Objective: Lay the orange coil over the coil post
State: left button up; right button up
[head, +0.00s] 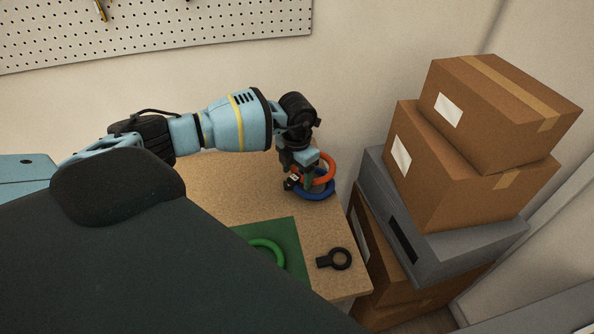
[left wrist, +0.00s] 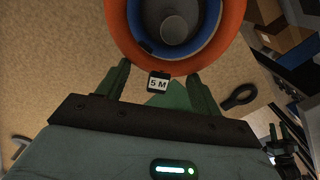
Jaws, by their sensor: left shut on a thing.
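The orange coil (head: 329,164) is held by my left gripper (head: 302,180), whose two fingers (left wrist: 158,88) are at its near side. A small white "5 M" tag hangs there, between the fingers. In the left wrist view the orange coil (left wrist: 178,67) hangs above the blue coil (left wrist: 207,48). The grey coil post (left wrist: 174,31) stands inside both rings as seen from this camera. The blue coil (head: 323,195) lies low around the post in the head view, where the gripper and the orange coil hide the post. A dark mechanical part, perhaps my right gripper (left wrist: 284,150), shows only in the left wrist view.
A green coil (head: 270,250) lies on a green mat (head: 290,232). A black ring with a handle (head: 340,259) lies near the table's right edge. Stacked cardboard boxes (head: 460,185) and a grey crate (head: 450,252) stand right of the table. A pegboard (head: 200,30) is on the wall.

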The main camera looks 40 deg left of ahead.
pick_arm(q)
jog(key=shift+f+b, duration=0.3)
jog(key=shift+f, duration=0.7)
jog(key=o, duration=0.8)
notch_tip(320, 180, up, 8)
jog(key=shift+f, duration=0.1)
dwell(0.6)
